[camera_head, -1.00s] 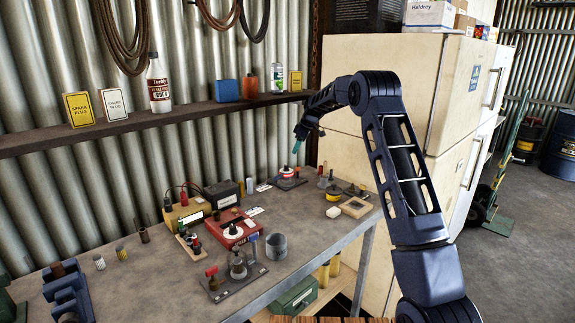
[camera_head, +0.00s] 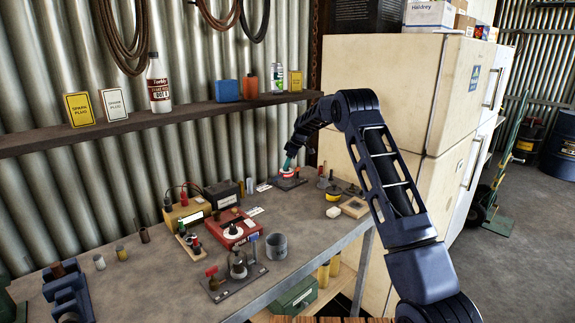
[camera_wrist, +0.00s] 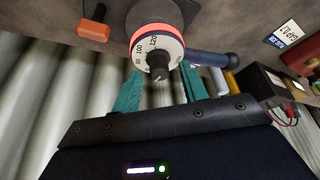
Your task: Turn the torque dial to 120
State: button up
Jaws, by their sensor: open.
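The torque dial (camera_wrist: 155,45) fills the upper middle of the wrist view. It has a white band marked 80, 100 and 120, an orange-red ring and a dark stub in the middle. In the head view the dial (camera_head: 287,171) is small, on a dark base at the far end of the bench. My gripper (camera_wrist: 162,95) is open, its teal fingers either side of the dial's lower part in the wrist view. I cannot tell whether they touch it. In the head view my gripper (camera_head: 288,163) is right at the dial and partly hides it.
A blue lever (camera_wrist: 212,58) with a dark end and an orange handle (camera_wrist: 93,28) flank the dial. A shelf (camera_head: 200,107) runs above.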

jog(key=shift+f, duration=0.2)
grip_shut()
